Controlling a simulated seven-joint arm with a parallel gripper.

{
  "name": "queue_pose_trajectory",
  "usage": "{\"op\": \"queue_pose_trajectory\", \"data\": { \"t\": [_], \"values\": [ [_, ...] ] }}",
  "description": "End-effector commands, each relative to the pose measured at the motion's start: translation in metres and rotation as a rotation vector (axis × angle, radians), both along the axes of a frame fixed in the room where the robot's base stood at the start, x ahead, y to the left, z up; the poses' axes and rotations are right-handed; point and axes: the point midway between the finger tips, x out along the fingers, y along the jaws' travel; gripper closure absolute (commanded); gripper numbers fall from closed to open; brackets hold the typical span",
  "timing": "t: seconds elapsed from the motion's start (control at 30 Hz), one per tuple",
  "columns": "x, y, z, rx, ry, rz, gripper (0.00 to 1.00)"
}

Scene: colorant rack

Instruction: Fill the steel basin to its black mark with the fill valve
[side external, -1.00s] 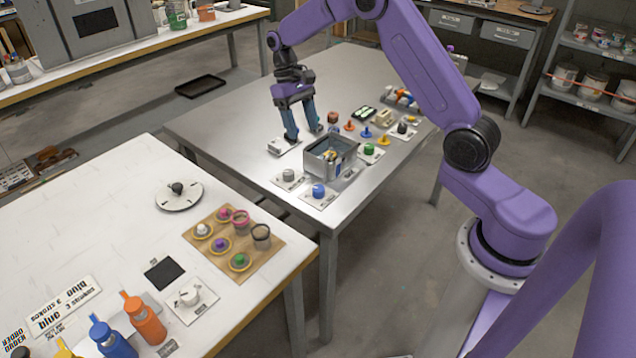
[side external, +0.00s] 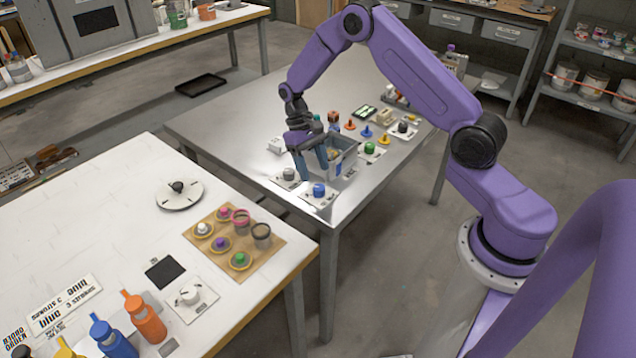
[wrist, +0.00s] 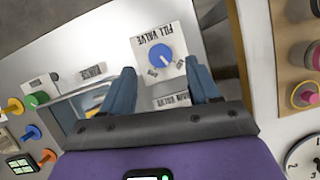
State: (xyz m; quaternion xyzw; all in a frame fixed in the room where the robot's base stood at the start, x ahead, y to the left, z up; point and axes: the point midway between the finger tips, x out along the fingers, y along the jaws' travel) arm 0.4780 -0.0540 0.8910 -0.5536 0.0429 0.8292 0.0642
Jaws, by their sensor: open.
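The fill valve is a blue knob (side external: 319,190) on a white plate at the front edge of the steel table; its plate's FILL VALVE label reads upside down in the wrist view, with the knob (wrist: 162,54) between and beyond my fingertips. My gripper (side external: 312,173) is open and empty, fingers pointing down just behind the blue knob, apart from it as far as I can tell. The steel basin (side external: 348,160) stands right behind the fingers, partly hidden by them. Its black mark and water level cannot be made out. In the wrist view my left finger covers part of the basin.
A grey knob (side external: 289,174) on a plate sits close left of the fingers. A green knob (side external: 369,148) is right of the basin. Several coloured pegs (side external: 366,132) stand farther back. A white box (side external: 277,145) lies left of the basin. The table's left part is clear.

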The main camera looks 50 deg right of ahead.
Motion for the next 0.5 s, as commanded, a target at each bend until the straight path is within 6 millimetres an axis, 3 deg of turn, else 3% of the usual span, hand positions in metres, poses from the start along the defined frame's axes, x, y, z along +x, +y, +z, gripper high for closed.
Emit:
{"op": "queue_pose_trajectory", "data": {
  "t": [0.2, 0.5],
  "values": [
    [-0.014, 0.002, -0.032, 0.0, 0.003, -0.001, 0.39],
    [-0.02, 0.003, -0.048, 0.0, -0.001, 0.0, 0.39]
  ]
}}
